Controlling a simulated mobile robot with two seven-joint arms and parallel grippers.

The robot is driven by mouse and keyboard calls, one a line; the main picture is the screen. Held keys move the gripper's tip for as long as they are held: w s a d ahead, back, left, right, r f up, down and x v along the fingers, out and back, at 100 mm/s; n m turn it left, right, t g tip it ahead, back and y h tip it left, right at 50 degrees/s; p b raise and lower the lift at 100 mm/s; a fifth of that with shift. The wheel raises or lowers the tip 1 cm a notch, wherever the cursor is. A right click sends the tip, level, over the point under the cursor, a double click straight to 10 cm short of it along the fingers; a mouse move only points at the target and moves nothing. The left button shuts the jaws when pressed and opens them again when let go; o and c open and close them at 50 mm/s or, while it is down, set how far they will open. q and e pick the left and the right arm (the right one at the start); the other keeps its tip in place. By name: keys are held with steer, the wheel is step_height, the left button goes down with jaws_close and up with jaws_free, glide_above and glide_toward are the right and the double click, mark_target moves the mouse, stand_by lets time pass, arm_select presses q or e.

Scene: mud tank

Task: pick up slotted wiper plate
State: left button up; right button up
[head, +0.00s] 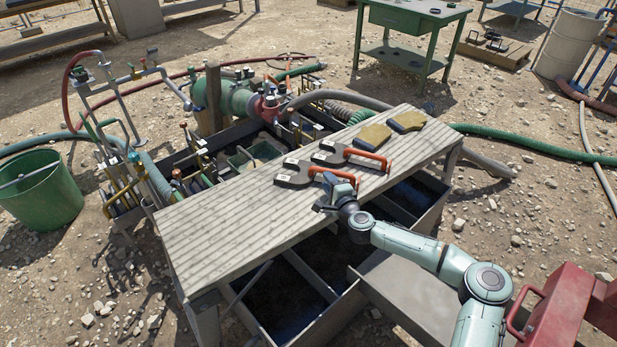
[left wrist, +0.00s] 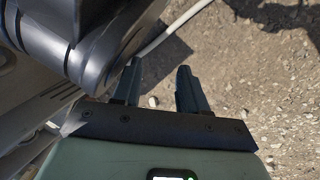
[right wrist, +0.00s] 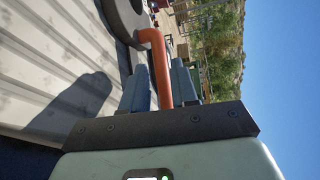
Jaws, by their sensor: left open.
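Two dark slotted wiper plates with orange-red handles lie side by side on the ridged table. The nearer plate (head: 293,174) points its handle (head: 333,174) toward my right gripper (head: 332,190); the farther plate (head: 328,154) lies just behind it. In the right wrist view the orange handle (right wrist: 158,60) runs between the fingers of my right gripper (right wrist: 160,88), which look closed against both its sides. Part of the dark plate (right wrist: 122,18) shows beyond. My left gripper (left wrist: 158,88) is open and empty above stony ground; it is not visible in the head view.
The pale ridged table top (head: 225,235) has free room at its near left. Two yellow-and-dark blocks (head: 375,137) lie at its far end. Tank compartments (head: 290,300) open below its front edge. Valves and hoses crowd behind it, and a green bucket (head: 40,195) stands left.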

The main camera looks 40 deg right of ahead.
mark_target(320, 171)
steer(key=b+x, duration=0.2)
steer(key=x, duration=0.2)
steer(key=shift+w+a+f, duration=0.1)
steer(key=shift+w+f, duration=0.1)
steer(key=shift+w, duration=0.05)
steer(key=shift+w+d, duration=0.2)
steer(key=shift+w, duration=0.35)
arm_select(q)
steer(key=shift+g, duration=0.8)
steer(key=s+f, duration=0.2)
steer(key=s, duration=0.1)
steer(key=s+f, duration=0.1)
steer(key=shift+s+a, duration=0.3)
arm_select(e)
steer(key=shift+c, duration=0.2)
jaws_close()
